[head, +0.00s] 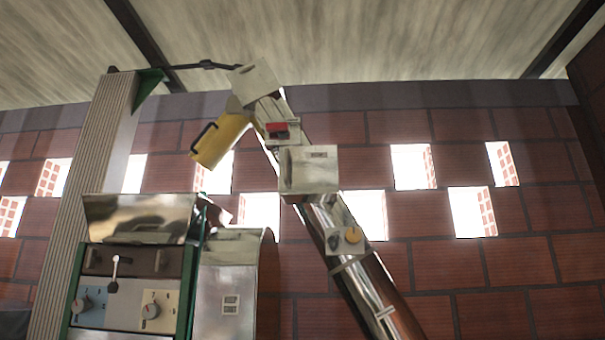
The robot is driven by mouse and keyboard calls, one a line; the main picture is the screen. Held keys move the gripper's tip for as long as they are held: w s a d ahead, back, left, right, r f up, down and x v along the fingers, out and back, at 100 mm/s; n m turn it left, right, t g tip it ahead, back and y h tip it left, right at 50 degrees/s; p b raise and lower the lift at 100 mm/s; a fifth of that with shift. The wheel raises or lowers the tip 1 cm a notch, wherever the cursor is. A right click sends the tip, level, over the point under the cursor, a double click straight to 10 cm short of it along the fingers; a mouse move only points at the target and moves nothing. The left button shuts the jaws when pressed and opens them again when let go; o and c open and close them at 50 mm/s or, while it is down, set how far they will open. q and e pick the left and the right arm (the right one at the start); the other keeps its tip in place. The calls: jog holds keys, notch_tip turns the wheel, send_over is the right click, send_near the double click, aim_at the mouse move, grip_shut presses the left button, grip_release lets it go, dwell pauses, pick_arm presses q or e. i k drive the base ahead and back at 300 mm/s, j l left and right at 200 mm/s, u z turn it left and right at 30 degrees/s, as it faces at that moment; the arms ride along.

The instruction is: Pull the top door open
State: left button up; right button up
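The elevator is a shiny metal tube (352,262) leaning up to the left, with box-shaped parts along it. A pale metal box (256,79) forms its top end. Below that is a small part with a red piece (278,129), then a larger pale box (318,170) with a small label. A yellow chute-like part (221,140) with a black handle (202,137) hangs to the left near the top. I cannot tell which of these parts is the top door, or whether it is shut. Neither of my grippers shows in this view.
A control panel (124,307) with knobs stands at lower left, under a metal hopper (138,217). A tall ribbed post (83,183) rises at its left. A rounded metal housing (238,280) stands beside the panel. The brick wall (500,265) is behind; the right side looks clear.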

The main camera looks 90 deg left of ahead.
aim_at(309, 169)
jog(key=u, duration=2.55)
jog(key=i+j+z, duration=0.4)
jog(key=k+j, duration=0.1)
